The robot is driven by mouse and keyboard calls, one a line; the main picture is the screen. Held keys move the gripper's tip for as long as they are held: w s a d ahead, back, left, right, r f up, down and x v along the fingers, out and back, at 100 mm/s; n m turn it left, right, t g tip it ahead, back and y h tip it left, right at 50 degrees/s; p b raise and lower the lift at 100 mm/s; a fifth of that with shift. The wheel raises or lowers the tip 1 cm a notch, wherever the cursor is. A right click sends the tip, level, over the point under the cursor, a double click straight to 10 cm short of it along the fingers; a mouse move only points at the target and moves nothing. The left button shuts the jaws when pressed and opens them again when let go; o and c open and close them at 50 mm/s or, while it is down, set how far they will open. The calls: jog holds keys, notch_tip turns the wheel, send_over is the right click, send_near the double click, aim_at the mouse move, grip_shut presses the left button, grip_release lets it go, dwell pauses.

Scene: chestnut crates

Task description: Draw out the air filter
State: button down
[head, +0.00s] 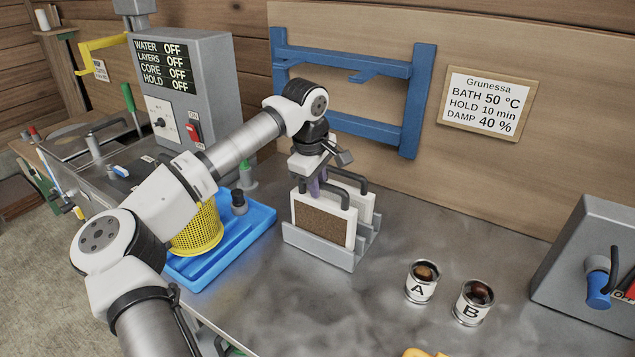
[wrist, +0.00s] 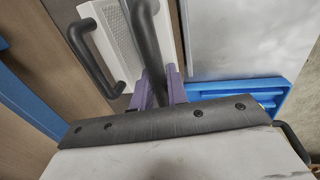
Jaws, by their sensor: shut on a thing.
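The air filter (head: 322,224) is an upright panel with a white frame, brown core and black bar handle. It stands in the front slot of a grey rack (head: 308,250), its lower edge hidden behind the rack's front wall. My gripper (head: 316,188) is above it, its purple fingers shut on its handle. In the wrist view my gripper (wrist: 160,92) has the black handle (wrist: 148,45) between its fingers. A second white-framed panel (head: 366,206) with its own black handle (head: 352,180) stands just behind, towards the wall.
A blue tray (head: 262,216) with a yellow mesh basket (head: 197,232) lies left of the rack. Cups A (head: 421,283) and B (head: 472,302) stand to the right. A blue wall frame (head: 408,100) hangs behind. The counter between rack and grey box (head: 590,255) is mostly clear.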

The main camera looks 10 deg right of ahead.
jog(key=shift+f+b, duration=0.8)
jog(key=shift+f, duration=0.4)
jog(key=c, duration=1.3)
grip_release()
notch_tip(320, 180, up, 14)
jog(key=s+a+b, duration=0.1)
jog(key=s+a, duration=0.1)
jog(key=shift+f+b, duration=0.25)
jog(key=shift+b, duration=0.15)
